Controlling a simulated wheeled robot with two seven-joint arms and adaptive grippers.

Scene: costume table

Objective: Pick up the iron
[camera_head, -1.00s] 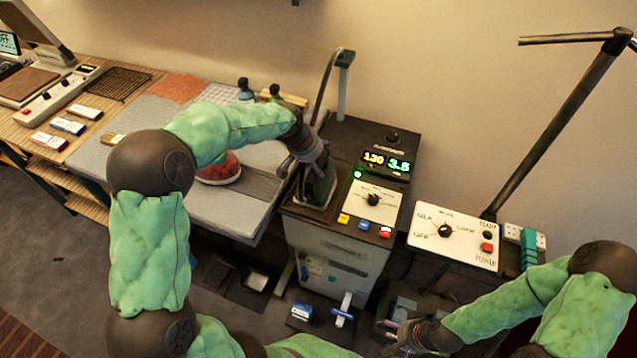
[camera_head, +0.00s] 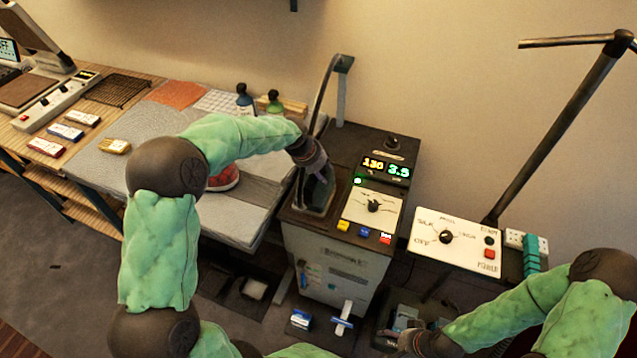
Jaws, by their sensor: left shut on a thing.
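The iron (camera_head: 318,194) is a dark green-grey body on top of the steam station (camera_head: 338,262), at the left of its control panel. A hose rises behind it to an upright post. My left gripper (camera_head: 318,172) is at the iron's upper part and shut on it. The fingertips are partly hidden by the wrist. I cannot tell whether the iron's base touches the station top. My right gripper (camera_head: 402,342) is low at the bottom right, away from the iron, and its fingers are too unclear to read.
The ironing board (camera_head: 250,225) with a red piece (camera_head: 224,178) lies left of the station. Two bottles (camera_head: 245,100) stand at its back. A white control box (camera_head: 455,243) and a slanted dark pole (camera_head: 555,125) are at the right.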

